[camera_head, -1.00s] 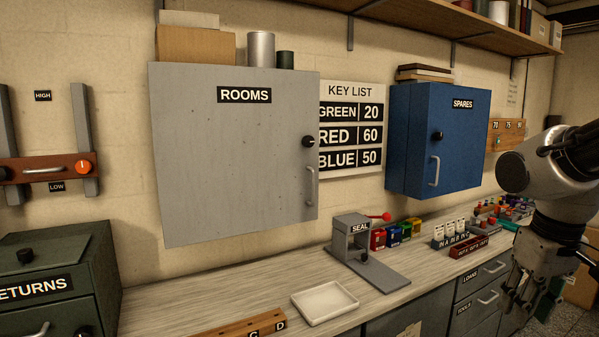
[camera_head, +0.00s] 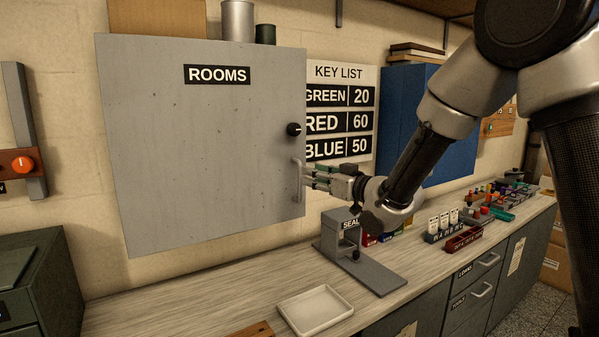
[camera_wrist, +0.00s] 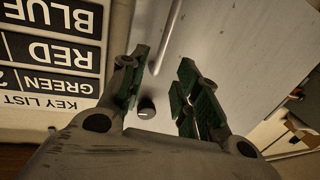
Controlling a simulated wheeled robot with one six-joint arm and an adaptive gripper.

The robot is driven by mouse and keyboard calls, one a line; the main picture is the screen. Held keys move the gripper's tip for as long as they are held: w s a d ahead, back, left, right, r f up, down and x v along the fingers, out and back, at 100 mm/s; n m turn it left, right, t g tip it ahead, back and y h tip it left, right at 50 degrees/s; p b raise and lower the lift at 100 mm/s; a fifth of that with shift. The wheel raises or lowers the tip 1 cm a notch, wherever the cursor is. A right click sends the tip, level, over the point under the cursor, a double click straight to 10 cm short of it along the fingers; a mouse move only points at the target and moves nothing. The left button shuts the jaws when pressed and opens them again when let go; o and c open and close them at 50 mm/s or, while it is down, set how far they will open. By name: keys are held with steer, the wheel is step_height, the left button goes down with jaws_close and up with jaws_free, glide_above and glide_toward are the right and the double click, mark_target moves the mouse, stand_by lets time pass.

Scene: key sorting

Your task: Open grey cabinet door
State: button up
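The grey cabinet door (camera_head: 205,140), labelled ROOMS, is shut. It has a dark round knob (camera_head: 293,129) near its right edge and a vertical bar handle (camera_head: 298,181) below that. My gripper (camera_head: 310,179) is at the right of the handle with its fingers pointing left at it. In the wrist view my gripper (camera_wrist: 160,85) is open, with green pads apart and nothing held. The handle (camera_wrist: 170,38) shows beyond and between the fingertips there, and the knob (camera_wrist: 146,112) shows between the fingers. Whether a finger touches the handle I cannot tell.
A grey SEAL press (camera_head: 350,240) stands on the counter below my gripper. A white tray (camera_head: 316,310) lies in front of it. The KEY LIST sign (camera_head: 340,72) and blue cabinet (camera_head: 400,110) are right of the door. A can (camera_head: 238,20) stands atop the grey cabinet.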

mark_target(301, 172)
steer(key=x, duration=0.6)
steer(key=shift+w+a+f, duration=0.1)
steer(key=shift+w+a, duration=0.15)
steer(key=shift+w, duration=0.05)
steer(key=shift+c, duration=0.2)
jaws_close()
